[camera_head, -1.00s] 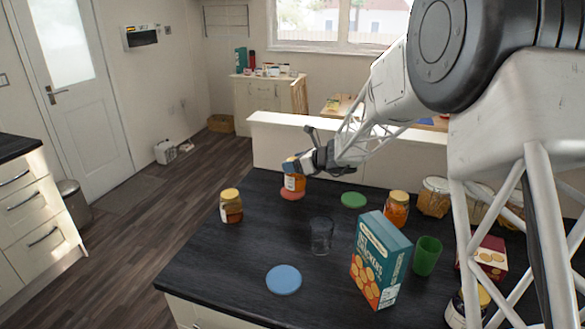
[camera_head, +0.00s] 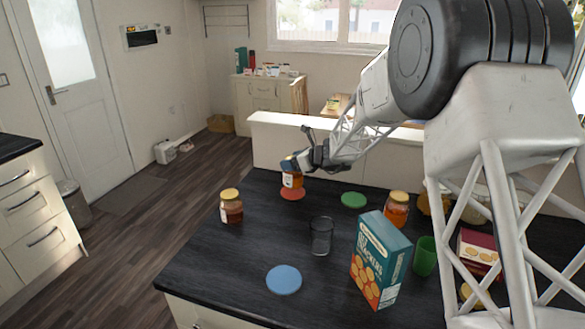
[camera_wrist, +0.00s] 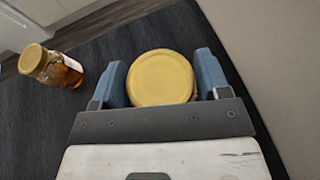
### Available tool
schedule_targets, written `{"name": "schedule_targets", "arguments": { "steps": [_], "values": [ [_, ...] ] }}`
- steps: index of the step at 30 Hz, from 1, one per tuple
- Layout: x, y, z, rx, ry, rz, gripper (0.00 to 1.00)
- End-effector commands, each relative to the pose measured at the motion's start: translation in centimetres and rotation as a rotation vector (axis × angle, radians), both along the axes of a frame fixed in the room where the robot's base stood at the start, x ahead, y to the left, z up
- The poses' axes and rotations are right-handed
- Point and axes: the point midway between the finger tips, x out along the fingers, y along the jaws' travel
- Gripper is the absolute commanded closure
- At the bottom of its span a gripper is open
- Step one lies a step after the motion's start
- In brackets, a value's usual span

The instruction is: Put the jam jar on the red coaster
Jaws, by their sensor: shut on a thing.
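My gripper (camera_wrist: 162,82) is shut on a jar with a yellow lid (camera_wrist: 162,78), with one blue finger on each side of the lid. In the head view the held jar (camera_head: 292,181) looks orange with a pale label, and it is upright. My gripper partly hides its top. The red coaster (camera_head: 292,195) lies on the dark counter directly below the jar in the picture. The jar overlaps the coaster's far part. I cannot tell whether its base touches the coaster. The coaster does not show in the wrist view.
An amber jar (camera_head: 231,207) stands left of the coaster; it also shows in the wrist view (camera_wrist: 52,67). A green coaster (camera_head: 354,200), clear glass (camera_head: 321,236), blue coaster (camera_head: 284,280), cracker box (camera_head: 379,262), orange jar (camera_head: 397,209) and green cup (camera_head: 425,257) occupy the counter.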

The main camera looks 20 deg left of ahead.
Motion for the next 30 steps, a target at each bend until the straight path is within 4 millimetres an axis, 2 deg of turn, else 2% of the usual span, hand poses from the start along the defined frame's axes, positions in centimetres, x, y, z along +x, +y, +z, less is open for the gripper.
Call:
{"name": "schedule_targets", "arguments": {
  "steps": [7, 21, 22, 26, 30],
  "values": [
    [0.0, 0.0, -2.2, 0.001, 0.001, 0.0, 0.92],
    [0.0, 0.0, -2.7, 0.001, 0.0, 0.0, 0.92],
    [0.0, 0.0, -2.7, 0.0, 0.001, 0.0, 0.26],
    [0.0, 0.0, -2.7, 0.0, 0.001, 0.0, 0.07],
    [0.0, 0.0, -2.7, 0.0, 0.001, 0.0, 0.05]
  ]
}}
